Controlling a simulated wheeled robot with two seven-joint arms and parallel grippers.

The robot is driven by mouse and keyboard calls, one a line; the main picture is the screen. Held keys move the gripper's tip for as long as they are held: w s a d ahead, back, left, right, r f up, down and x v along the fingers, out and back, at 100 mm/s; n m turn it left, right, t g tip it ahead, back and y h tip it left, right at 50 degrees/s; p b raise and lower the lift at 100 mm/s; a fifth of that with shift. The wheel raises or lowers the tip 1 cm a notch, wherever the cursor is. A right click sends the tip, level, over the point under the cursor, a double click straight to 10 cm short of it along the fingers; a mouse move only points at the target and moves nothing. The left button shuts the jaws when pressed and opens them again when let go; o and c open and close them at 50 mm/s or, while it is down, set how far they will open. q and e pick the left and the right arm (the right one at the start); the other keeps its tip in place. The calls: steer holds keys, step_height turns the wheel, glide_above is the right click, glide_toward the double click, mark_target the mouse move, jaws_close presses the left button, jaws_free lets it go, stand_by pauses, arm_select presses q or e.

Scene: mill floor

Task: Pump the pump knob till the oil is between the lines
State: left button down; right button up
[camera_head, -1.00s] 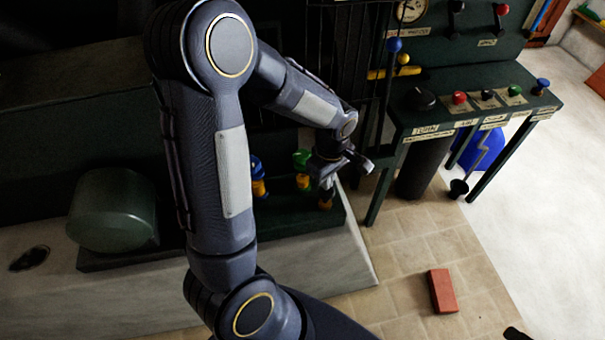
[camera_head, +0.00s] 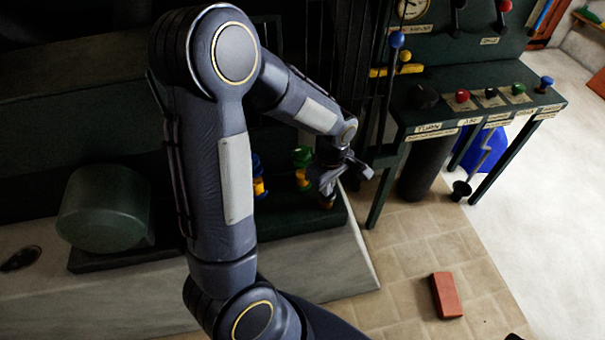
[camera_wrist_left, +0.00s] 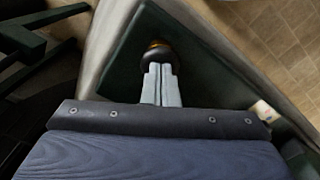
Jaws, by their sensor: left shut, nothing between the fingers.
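My left gripper (camera_head: 328,188) is shut and empty, pointing down over a dark knob with an amber band (camera_head: 327,203) on the dark green plinth. In the left wrist view the closed fingertips (camera_wrist_left: 158,72) reach the black top of this knob (camera_wrist_left: 155,54); I cannot tell if they touch. To its left in the head view stand a green-topped fitting (camera_head: 303,156) and a blue-topped fitting (camera_head: 258,170), both with yellow parts. I cannot tell which is labelled as the pump. No oil level or lines can be made out.
A control bench (camera_head: 440,110) with red, black, green and blue knobs stands to the right; a tall blue-topped lever (camera_head: 397,42) rises near its left end. A green drum (camera_head: 105,210) is at the left. A red brick (camera_head: 446,296) lies on the tiled floor.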

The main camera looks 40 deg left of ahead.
arm_select(q)
steer(key=shift+r+p, duration=1.55)
steer(key=shift+r, duration=0.45)
steer(key=shift+f, duration=0.15)
steer(key=shift+f+b, duration=1.9)
steer(key=shift+f, duration=0.1)
steer(key=shift+r, duration=0.2)
steer(key=shift+r+p, duration=1.65)
steer(key=shift+r, duration=0.3)
steer(key=shift+f, duration=0.25)
